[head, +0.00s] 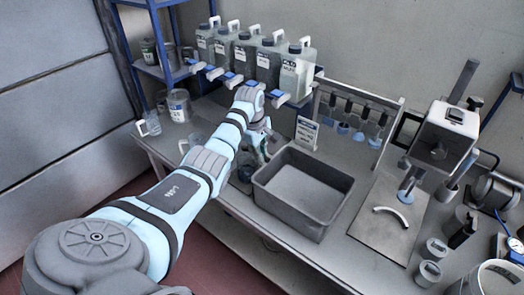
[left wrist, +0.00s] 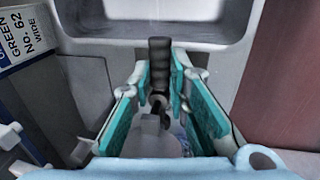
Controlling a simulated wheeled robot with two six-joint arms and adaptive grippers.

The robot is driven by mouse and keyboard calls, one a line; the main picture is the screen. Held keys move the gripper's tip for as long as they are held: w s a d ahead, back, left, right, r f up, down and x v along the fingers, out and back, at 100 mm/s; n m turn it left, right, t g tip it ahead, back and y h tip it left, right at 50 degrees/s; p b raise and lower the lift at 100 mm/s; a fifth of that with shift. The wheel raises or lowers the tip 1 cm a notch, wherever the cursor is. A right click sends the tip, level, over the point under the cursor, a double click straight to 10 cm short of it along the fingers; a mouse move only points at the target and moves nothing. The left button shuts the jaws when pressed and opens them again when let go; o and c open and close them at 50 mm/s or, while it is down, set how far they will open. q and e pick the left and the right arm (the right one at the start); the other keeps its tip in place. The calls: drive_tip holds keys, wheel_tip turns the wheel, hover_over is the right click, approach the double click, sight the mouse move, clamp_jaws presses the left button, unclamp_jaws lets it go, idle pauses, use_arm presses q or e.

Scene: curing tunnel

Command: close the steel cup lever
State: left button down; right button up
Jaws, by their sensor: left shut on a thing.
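My left gripper (head: 262,148) reaches over the bench just left of the grey bin. In the left wrist view its teal-padded fingers (left wrist: 163,82) are closed on a black ribbed handle (left wrist: 160,62), which I take to be the lever. A small grey metal part (left wrist: 155,118) shows below the handle between the fingers. The body of the steel cup is not clear in either view. In the head view my arm and gripper hide the handle. My right gripper is not in view.
The grey bin (head: 272,190) stands right beside the gripper. A row of grey jugs (head: 258,62) stands behind. A label card (head: 307,132) stands behind the bin. A rack with black-handled tools (head: 346,108) and a press (head: 440,135) are at the right.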

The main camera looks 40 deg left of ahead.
use_arm(q)
drive_tip(key=shift+s+d+f, duration=0.1)
drive_tip(key=shift+f, duration=0.05)
drive_tip(key=c, duration=1.6)
unclamp_jaws()
drive_tip(key=shift+o, duration=0.2)
drive_tip(key=v, duration=1.2)
